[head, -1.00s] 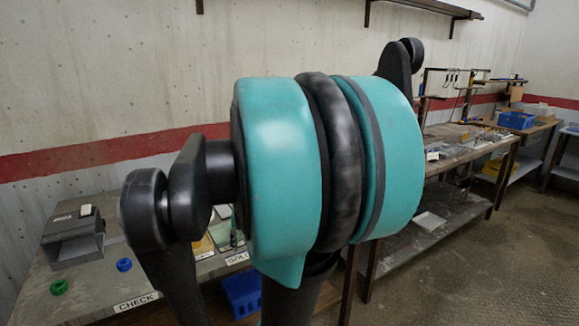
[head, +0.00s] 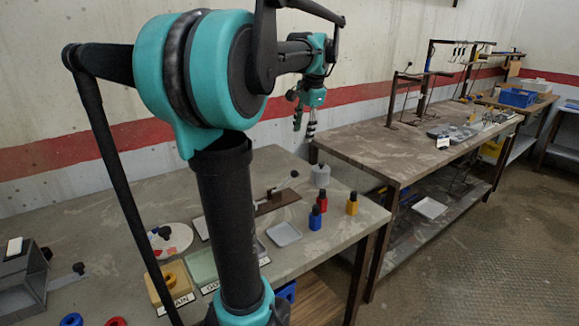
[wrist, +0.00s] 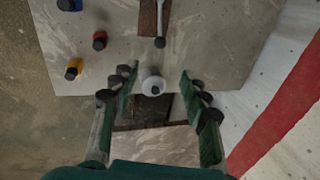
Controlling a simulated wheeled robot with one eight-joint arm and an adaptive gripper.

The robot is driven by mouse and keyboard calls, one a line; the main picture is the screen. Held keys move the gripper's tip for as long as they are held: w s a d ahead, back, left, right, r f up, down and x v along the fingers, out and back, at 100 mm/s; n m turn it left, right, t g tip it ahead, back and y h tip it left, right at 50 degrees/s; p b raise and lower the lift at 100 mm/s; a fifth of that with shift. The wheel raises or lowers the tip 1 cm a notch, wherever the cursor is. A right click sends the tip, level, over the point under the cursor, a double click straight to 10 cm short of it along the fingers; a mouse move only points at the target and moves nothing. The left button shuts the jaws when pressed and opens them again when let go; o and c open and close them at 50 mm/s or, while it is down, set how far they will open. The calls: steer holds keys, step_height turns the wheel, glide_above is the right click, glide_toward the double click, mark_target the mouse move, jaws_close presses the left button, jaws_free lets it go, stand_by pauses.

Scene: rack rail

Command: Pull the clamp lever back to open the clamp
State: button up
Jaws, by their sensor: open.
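The clamp is a brown board (head: 272,203) with a grey lever ending in a black knob (head: 294,173), on the near bench. In the wrist view the board (wrist: 148,18) is at the top centre, with the lever (wrist: 161,18) lying along it and its knob (wrist: 159,42) towards me. My gripper (head: 305,122) hangs above the back right of the bench, apart from the lever. In the wrist view its fingers (wrist: 158,77) are spread and empty, with a pale bottle (wrist: 152,86) below between them. My arm hides part of the bench.
The pale bottle (head: 321,175) stands near the lever knob. Blue (head: 315,218), red (head: 322,202) and yellow (head: 352,204) bottles stand at the bench's right end, near a grey tray (head: 284,234). A second bench (head: 400,165) stands beyond a gap. The wall is behind.

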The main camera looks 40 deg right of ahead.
mark_target(295, 171)
steer(key=x, duration=1.7)
steer(key=shift+f, duration=0.15)
steer(key=shift+c, duration=0.5)
jaws_close()
